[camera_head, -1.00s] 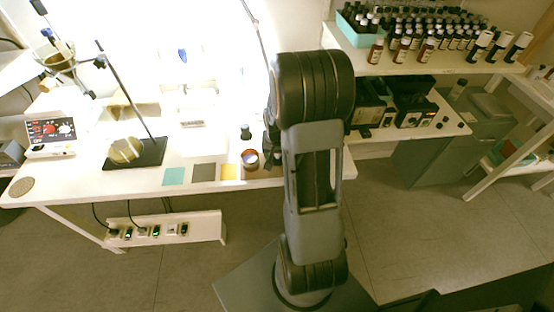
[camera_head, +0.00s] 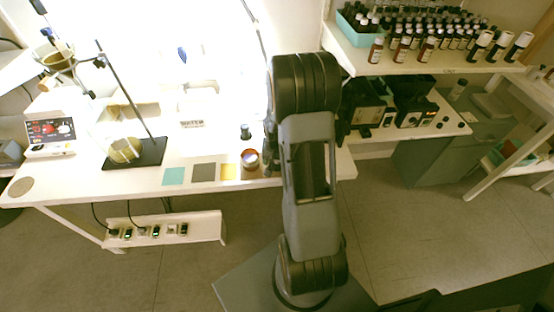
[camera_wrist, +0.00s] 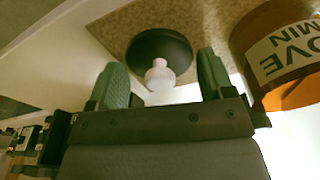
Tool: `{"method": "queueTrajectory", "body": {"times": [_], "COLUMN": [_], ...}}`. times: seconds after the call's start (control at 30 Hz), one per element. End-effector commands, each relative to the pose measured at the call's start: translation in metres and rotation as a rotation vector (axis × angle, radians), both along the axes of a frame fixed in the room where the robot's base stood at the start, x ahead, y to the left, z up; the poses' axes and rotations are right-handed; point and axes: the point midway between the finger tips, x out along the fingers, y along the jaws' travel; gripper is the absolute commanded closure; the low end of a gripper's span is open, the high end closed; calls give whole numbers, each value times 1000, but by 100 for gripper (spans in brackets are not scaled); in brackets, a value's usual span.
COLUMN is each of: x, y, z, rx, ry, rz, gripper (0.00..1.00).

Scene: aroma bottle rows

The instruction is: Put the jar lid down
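The jar lid is a dark round disc (camera_wrist: 160,48) with a pale knob, seen in the wrist view beyond my fingertips. It appears to lie knob-up on a speckled brown mat (camera_wrist: 105,30). My gripper (camera_wrist: 163,75) is open, with its two green-grey fingers apart and a visible gap on each side of the knob. The amber jar (camera_wrist: 285,55) with a pale label stands right of the lid, close to the right finger. In the head view the jar (camera_head: 250,160) is on the table just left of my gripper; the lid is hidden there.
Teal (camera_head: 173,176), grey (camera_head: 204,172) and yellow (camera_head: 229,172) squares lie left of the jar. A small dark bottle (camera_head: 245,132) stands behind it. A stand on a black base (camera_head: 150,153) is further left. A shelf (camera_head: 430,62) with many bottles is at right.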

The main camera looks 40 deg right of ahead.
Motion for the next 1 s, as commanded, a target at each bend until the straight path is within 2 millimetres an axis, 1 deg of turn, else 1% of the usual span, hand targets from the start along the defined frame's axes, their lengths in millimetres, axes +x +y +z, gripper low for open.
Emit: {"method": "queueTrajectory", "body": {"times": [0.03, 0.13, 0.17, 0.37, 0.53, 0.67, 0.9, 1.0], "x": [0, 0, 0, 0, 0, -2, -6, -8], "y": [0, 0, 0, 0, 0, 2, 6, 7], "z": [0, 0, 0, 1, 11, 34, 80, 96], "rx": [0, 0, 0, 0, -1, -3, -3, -2], "ry": [0, 0, 0, 0, -3, -4, -4, -4], "rz": [0, 0, 0, 0, 0, 0, 0, 0], "gripper": [20, 11, 9, 9, 9, 9, 9, 9]}}
